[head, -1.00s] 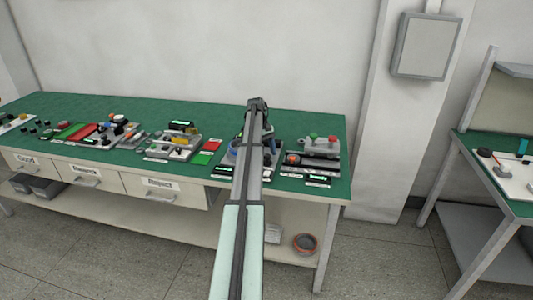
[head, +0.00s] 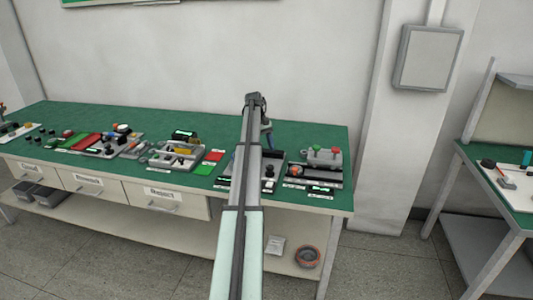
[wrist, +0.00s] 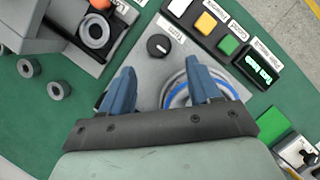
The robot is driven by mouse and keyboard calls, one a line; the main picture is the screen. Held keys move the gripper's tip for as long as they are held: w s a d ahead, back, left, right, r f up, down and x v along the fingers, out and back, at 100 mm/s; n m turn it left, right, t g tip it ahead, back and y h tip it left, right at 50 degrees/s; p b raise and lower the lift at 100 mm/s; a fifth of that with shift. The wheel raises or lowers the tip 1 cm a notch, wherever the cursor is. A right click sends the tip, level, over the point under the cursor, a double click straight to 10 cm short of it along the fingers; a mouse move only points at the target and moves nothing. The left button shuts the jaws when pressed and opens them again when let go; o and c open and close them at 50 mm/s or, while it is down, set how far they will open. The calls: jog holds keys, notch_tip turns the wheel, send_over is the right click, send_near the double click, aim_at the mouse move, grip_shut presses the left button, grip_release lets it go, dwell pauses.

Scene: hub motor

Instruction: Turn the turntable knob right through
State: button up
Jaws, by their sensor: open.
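The turntable knob (wrist: 158,46) is a small round black knob with a white mark, on a grey plate beside a label reading "Turn". My gripper (wrist: 160,66) is open, with its two blue fingers apart. In the wrist view the knob appears just beyond the fingertips, roughly centred between them; I see no contact. The turntable (wrist: 176,96), with a blue ring, lies partly hidden behind the right finger. In the head view my gripper (head: 266,131) is over the station at the bench's right part, and my arm hides the knob.
A control strip with white, yellow and green buttons and a lit display (wrist: 262,73) borders the plate. A grey fixture (wrist: 96,32) stands at upper left, with loose dark rings (wrist: 60,90) nearby. Other stations fill the green bench (head: 300,133) to the left.

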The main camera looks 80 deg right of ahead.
aim_at(270, 166)
jog(key=w+a+r+n+h, duration=0.2)
jog(key=w+a+r, duration=0.25)
jog(key=a, duration=0.25)
jog(key=s+d+f+n+h, duration=0.1)
jog(key=s+f+n, duration=0.1)
jog(key=f+n, duration=0.1)
jog(key=s+d+f+n+h, duration=0.1)
jog(key=s+d+f+n, duration=0.1)
jog(key=f+n, duration=0.2)
jog(key=s+d+f+n, duration=0.1)
jog(key=s+f+n, duration=0.2)
jog(key=f+n, duration=0.1)
jog(key=shift+d+f+n+g+h, duration=0.2)
jog(key=shift+d+n+g+h, duration=0.1)
jog(key=shift+g+h, duration=0.1)
dwell(0.5)
jog(key=shift+c, duration=0.3)
jog(key=c, duration=0.9)
jog(key=shift+c, duration=0.3)
